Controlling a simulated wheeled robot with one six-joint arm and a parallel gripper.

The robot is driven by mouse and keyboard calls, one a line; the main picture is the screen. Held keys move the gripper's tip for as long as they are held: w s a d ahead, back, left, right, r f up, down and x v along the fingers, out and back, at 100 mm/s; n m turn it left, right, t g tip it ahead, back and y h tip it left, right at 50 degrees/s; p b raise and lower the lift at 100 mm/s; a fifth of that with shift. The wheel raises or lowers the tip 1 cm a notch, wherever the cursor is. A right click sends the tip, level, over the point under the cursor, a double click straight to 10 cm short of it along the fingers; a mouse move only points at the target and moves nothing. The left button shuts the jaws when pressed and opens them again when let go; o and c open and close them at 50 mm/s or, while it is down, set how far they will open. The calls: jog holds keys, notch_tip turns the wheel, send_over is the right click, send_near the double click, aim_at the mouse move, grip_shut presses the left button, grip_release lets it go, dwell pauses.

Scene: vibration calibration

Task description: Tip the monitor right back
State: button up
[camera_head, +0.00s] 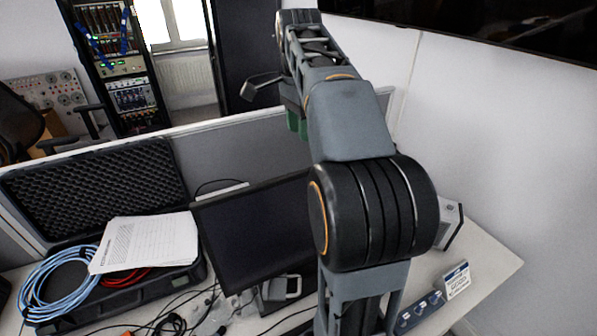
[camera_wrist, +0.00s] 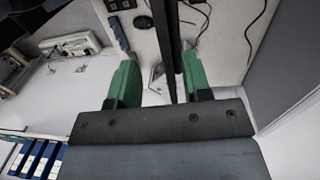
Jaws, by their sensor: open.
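The monitor (camera_head: 250,235) stands on the desk with its dark screen toward the head camera; my arm hides its right part. In the wrist view the monitor (camera_wrist: 168,40) shows nearly edge-on as a thin dark bar between my fingers, closer to the right one. My gripper (camera_wrist: 155,60) is open, with one green finger on each side of that bar. A gap shows on the left; I cannot tell whether the right finger touches. In the head view, part of my gripper (camera_head: 297,122) shows above the monitor, mostly hidden by my arm.
An open black case (camera_head: 95,185) stands left of the monitor, with papers (camera_head: 145,242) and a blue cable coil (camera_head: 60,285). Loose cables lie before the monitor. A grey partition (camera_head: 235,150) rises behind the desk. A small white sign (camera_head: 457,281) stands at the right.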

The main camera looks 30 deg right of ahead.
aim_at(303, 171)
jog(key=f, duration=0.4)
jog(key=f+b, duration=0.1)
jog(key=f, duration=0.3)
jog(key=s+f, duration=0.1)
jog(key=f, duration=0.4)
jog(key=shift+s+a+b, duration=0.1)
jog(key=shift+a+b, duration=0.05)
jog(key=shift+b, duration=0.2)
grip_shut()
